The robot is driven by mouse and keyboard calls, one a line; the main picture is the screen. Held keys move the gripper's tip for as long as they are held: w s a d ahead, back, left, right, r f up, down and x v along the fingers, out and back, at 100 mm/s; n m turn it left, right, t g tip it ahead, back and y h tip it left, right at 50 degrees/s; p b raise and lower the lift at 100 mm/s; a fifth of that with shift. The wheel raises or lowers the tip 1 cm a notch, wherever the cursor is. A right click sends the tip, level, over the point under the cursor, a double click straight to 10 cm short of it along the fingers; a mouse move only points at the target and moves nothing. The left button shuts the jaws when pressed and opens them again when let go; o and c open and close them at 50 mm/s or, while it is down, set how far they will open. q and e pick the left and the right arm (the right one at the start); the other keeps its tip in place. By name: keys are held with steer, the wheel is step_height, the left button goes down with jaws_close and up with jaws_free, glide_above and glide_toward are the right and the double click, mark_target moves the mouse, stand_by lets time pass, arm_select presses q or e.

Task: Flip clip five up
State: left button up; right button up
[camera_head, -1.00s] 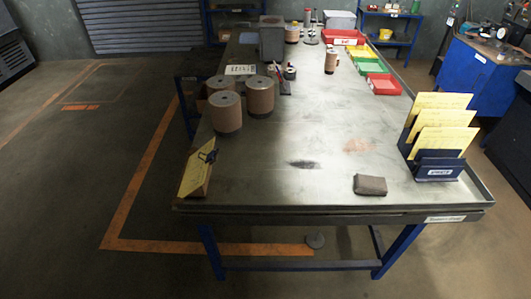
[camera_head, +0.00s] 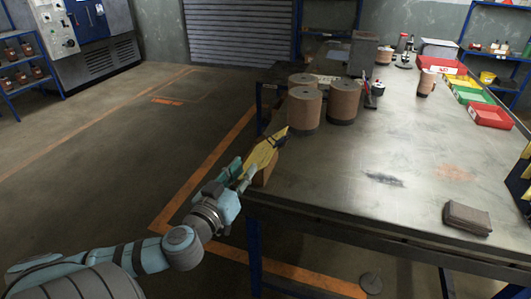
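A yellow card (camera_head: 262,152) leans on a wooden block (camera_head: 266,174) at the left edge of the metal table. A small dark shape, which looks like the clip (camera_head: 281,134), shows at the card's upper end. Its details are too small to tell. My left gripper (camera_head: 243,172) is at the lower left of the card, very near it. Its two teal fingers show apart, with nothing clearly between them. Whether they touch the card or block I cannot tell. My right gripper is not in view.
Several brown cylinders (camera_head: 305,108) stand on the metal table (camera_head: 350,165) just behind the card. A grey-brown block (camera_head: 467,218) lies near the front edge. Red (camera_head: 491,115) and green bins line the far right. The table's middle is clear.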

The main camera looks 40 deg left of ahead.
mark_target(266, 154)
arm_select(q)
steer(key=b+x, duration=0.1)
steer(key=x, duration=1.2)
steer(key=shift+w+a, duration=0.25)
steer(key=shift+w, duration=0.1)
steer(key=shift+d, duration=0.15)
jaws_close()
